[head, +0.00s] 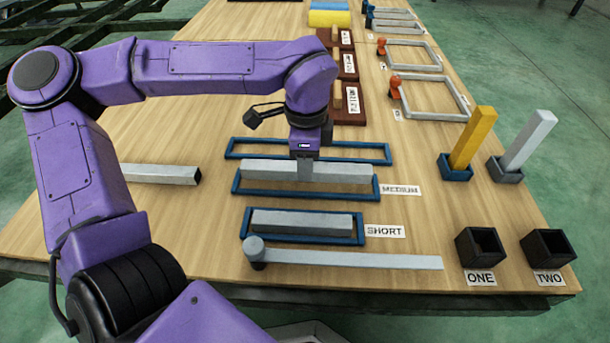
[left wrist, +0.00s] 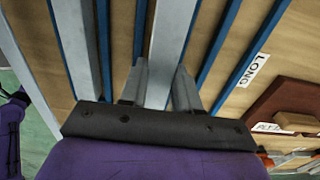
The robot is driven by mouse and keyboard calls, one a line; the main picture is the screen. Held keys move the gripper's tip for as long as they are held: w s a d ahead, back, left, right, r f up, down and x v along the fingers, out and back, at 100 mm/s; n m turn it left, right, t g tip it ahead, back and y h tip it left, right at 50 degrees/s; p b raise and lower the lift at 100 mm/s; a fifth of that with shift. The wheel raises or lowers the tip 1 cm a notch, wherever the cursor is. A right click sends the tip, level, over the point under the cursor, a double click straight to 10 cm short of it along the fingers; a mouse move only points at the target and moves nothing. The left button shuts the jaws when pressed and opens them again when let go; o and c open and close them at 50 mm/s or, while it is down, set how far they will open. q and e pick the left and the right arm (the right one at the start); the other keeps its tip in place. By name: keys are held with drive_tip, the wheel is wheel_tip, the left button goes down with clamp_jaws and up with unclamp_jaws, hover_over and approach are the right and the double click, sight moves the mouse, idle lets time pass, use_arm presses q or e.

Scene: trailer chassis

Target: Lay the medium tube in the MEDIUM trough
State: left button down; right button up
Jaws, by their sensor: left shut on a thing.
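The medium tube (head: 345,173) is a grey square bar. It lies level, lengthwise along the blue-rimmed MEDIUM trough (head: 300,193), within its ends. My left gripper (head: 305,172) points down and is shut on it near the middle. The tube hides most of the trough's back rim. A strip shows between tube and front rim; I cannot tell whether the tube touches the floor of the trough. In the left wrist view the tube (left wrist: 172,40) runs between the two fingers (left wrist: 160,85). My right gripper is not in view.
The SHORT trough (head: 357,228) holds a short grey tube (head: 300,222). The long trough (head: 360,155) behind is empty. Another grey tube (head: 165,174) lies at left, partly behind my arm. A grey bar with a round post (head: 350,260) lies in front. Black sockets (head: 480,247) stand at right.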

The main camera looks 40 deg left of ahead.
use_arm(q)
wheel_tip(320, 180, down, 2)
drive_tip(key=shift+s+f, duration=0.1)
drive_tip(key=shift+f, duration=0.05)
drive_tip(key=shift+f+b, duration=0.2)
drive_tip(key=shift+b, duration=0.1)
drive_tip(key=shift+r, duration=0.1)
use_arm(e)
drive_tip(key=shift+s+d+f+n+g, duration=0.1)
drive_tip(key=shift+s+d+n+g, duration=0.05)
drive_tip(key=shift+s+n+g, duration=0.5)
use_arm(q)
drive_tip(key=c, duration=0.8)
unclamp_jaws()
drive_tip(key=shift+d+f, duration=0.1)
drive_tip(key=shift+f, duration=0.1)
drive_tip(key=shift+r, duration=0.15)
wheel_tip(320, 180, up, 12)
drive_tip(key=p, duration=0.5)
drive_tip(key=shift+p, duration=0.35)
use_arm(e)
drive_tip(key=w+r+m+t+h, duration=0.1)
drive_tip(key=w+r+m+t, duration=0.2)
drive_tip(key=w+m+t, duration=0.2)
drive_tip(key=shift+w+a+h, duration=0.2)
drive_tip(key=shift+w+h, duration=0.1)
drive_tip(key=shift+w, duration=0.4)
